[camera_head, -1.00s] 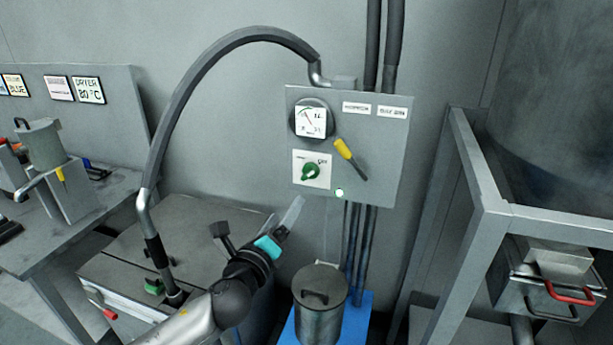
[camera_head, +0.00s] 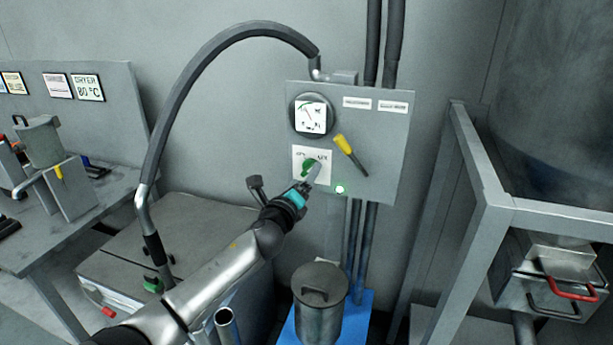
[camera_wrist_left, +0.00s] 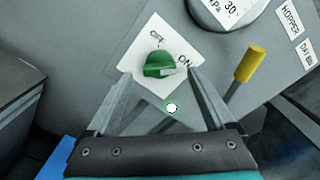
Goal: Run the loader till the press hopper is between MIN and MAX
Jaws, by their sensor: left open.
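A grey control panel (camera_head: 383,150) on the wall carries a round gauge (camera_head: 311,116), a green rotary knob (camera_head: 308,167) on a white OFF/ON plate, and a yellow-handled lever (camera_head: 344,145). A small lamp (camera_head: 340,189) near the panel's lower edge is lit pale green. My left gripper (camera_head: 313,174) is at the knob in the head view and partly covers it. In the left wrist view, the green knob (camera_wrist_left: 159,64) lies just beyond and between the two open fingertips (camera_wrist_left: 160,78); contact cannot be told. The yellow lever (camera_wrist_left: 249,64) is to the right. My right gripper is not in view.
A lidded metal canister (camera_head: 320,310) stands on a blue base below the panel. A grey hose (camera_head: 185,100) arches from the box at left to the panel. A metal frame (camera_head: 475,170) with a red-handled drawer is at right.

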